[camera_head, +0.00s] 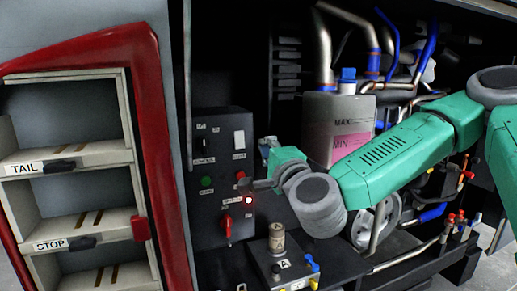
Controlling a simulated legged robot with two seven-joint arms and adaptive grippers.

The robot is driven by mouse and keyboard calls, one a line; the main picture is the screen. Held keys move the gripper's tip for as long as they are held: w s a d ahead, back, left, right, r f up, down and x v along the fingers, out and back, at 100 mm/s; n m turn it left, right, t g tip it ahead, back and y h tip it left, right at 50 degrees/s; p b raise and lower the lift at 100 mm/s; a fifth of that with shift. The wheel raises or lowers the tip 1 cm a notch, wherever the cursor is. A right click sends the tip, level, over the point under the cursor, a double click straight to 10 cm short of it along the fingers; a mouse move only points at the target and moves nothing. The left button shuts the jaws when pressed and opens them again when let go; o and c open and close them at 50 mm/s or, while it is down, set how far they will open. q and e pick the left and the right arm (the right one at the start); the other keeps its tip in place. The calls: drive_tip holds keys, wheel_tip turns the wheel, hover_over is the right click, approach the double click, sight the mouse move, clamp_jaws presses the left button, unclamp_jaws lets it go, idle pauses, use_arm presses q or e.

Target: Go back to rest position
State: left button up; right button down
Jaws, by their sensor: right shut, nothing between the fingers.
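My right arm, green with grey joints, comes in from the right. My right gripper (254,184) is small and dark at the arm's end, shut and empty. It is in front of the dark control panel (208,224), close to a red lit button (248,200); I cannot tell if it touches the panel. My left gripper is out of view.
The panel also has a green button (207,182) and a red rotary switch (226,224). A grey tank (318,122) stands behind my arm. A red-edged shelf (160,130) with TAIL and STOP compartments stands left.

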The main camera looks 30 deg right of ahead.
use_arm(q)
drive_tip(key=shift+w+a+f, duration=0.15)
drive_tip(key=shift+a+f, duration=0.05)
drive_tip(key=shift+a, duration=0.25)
use_arm(e)
drive_tip(key=shift+a, duration=0.6)
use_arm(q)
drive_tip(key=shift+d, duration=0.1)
use_arm(e)
drive_tip(key=shift+s+d, duration=0.1)
drive_tip(key=shift+d, duration=0.05)
